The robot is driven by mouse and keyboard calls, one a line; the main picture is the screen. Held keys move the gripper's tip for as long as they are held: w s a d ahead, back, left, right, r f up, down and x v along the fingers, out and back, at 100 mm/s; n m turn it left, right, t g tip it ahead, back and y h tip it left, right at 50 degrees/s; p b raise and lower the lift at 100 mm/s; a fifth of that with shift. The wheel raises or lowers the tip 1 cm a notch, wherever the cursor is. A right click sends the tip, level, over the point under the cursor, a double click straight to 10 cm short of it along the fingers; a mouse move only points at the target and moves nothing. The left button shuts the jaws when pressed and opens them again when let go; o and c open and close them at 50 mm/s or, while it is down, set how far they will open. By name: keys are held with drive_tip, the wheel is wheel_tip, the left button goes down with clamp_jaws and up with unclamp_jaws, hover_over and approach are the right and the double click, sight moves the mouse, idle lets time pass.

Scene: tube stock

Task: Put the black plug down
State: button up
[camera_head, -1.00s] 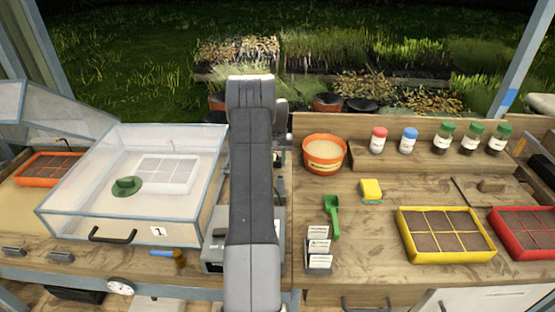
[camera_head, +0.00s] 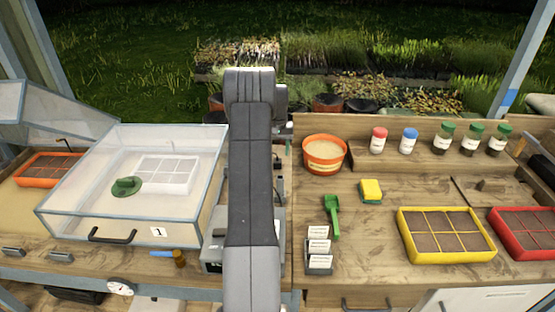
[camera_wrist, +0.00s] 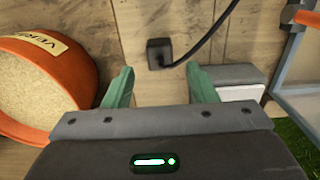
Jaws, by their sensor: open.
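The black plug (camera_wrist: 158,53) lies on the wooden bench in the wrist view, its black cord running up and to the right. My gripper (camera_wrist: 160,82) is open, with its two green fingers apart. The plug sits just beyond the fingertips, between their lines, and neither finger touches it. In the head view my own arm covers most of this spot, so the plug and gripper cannot be made out there.
An orange pot (camera_head: 324,154) of pale grain stands near the plug, at left in the wrist view (camera_wrist: 40,85). A grey and white block (camera_wrist: 238,82) is right of the right finger. A clear lidded case (camera_head: 75,215) stands left of my arm.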

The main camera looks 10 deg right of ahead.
wheel_tip(320, 180, up, 8)
drive_tip(key=shift+f+b, duration=0.15)
drive_tip(key=shift+b, duration=0.2)
wheel_tip(320, 180, down, 14)
drive_tip(key=shift+r, duration=0.15)
drive_tip(key=shift+r+p, duration=0.65)
drive_tip(key=shift+p, duration=0.1)
drive_tip(key=shift+f, duration=0.15)
